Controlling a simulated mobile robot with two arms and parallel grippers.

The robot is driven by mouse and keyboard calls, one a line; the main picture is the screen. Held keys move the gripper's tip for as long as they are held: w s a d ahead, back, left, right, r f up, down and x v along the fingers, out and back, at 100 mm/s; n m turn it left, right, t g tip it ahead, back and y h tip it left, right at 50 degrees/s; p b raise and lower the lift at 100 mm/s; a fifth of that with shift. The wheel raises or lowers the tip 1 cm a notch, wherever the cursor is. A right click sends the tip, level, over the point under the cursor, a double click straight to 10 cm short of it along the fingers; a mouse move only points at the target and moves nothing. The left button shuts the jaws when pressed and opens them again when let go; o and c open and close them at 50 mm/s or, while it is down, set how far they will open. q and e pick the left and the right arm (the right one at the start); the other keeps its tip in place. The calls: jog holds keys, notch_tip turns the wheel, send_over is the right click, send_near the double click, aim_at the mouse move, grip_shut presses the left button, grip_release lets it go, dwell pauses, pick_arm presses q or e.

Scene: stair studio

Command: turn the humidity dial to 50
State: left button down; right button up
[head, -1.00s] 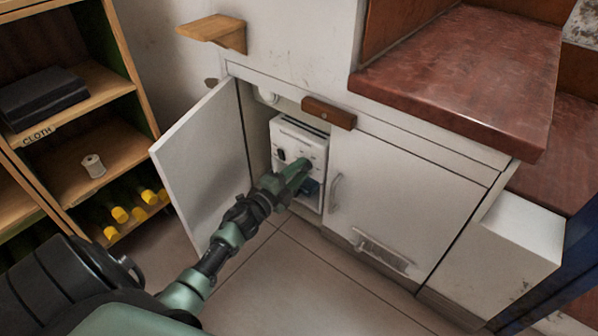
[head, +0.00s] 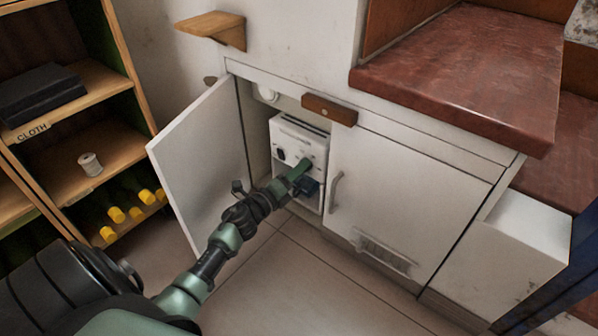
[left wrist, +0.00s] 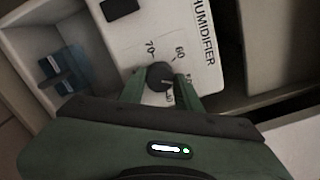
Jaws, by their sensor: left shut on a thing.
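The white humidifier (head: 289,144) stands inside the open cabinet. In the left wrist view its panel (left wrist: 136,38) carries the word HUMIDIFIER and a scale; 70 and 60 are legible, and the other numbers are partly covered by my fingers. The dark round humidity dial (left wrist: 160,75) sits between my fingertips. My left gripper (head: 302,170) reaches into the cabinet, and it also shows in the left wrist view (left wrist: 161,82), shut on the dial. A light mark shows on the dial's lower side; I cannot tell the exact setting. My right gripper is not in view.
The left cabinet door (head: 200,160) stands open beside my arm; the right door (head: 390,200) is closed. A wooden block (head: 330,109) sits above the opening. A blue part (left wrist: 62,72) is at the humidifier's lower front. A shelf (head: 105,155) stands at left.

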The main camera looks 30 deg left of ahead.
pick_arm(q)
jog(key=shift+f, duration=0.1)
dwell(0.4)
jog(key=c, duration=1)
grip_release()
jog(key=s+p, duration=0.3)
jog(key=s, duration=0.4)
jog(key=shift+s+a, duration=0.3)
jog(key=shift+s, duration=0.1)
